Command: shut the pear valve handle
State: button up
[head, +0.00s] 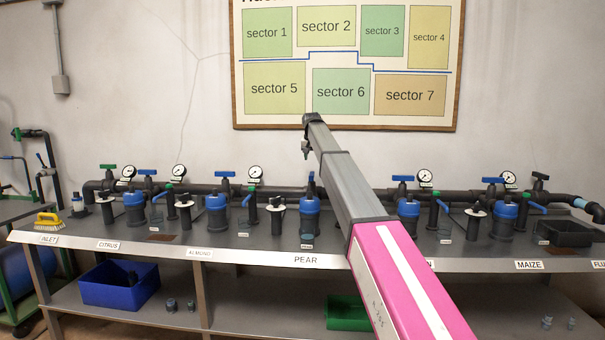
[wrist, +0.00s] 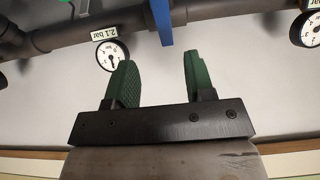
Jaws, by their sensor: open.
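The PEAR label (head: 305,260) is on the bench's front edge. Above it, a narrow blue handle (head: 311,177) shows on the pipe, partly crowded by my arm; I take it as the pear valve handle. It looks end-on, unlike the crosswise blue handles beside it. My gripper (head: 305,151) hangs above it, small in the head view. In the wrist view, my gripper (wrist: 154,80) is open, with two green pads apart and nothing between them. A blue handle (wrist: 162,20) lies beyond the fingertips, in line with the gap and apart from the pads.
Black pipe (head: 205,188) runs along the wall with several other valves and gauges. A gauge (wrist: 112,55) reading 2.1 bar is close behind one finger in the wrist view. Blue-topped filters (head: 216,205) stand on the bench.

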aim_at(312, 174)
jog(key=shift+w+a, duration=0.25)
jog(key=shift+w, duration=0.1)
jog(key=x, duration=1)
jog(key=shift+w+f, duration=0.15)
jog(key=shift+f, duration=0.05)
grip_shut()
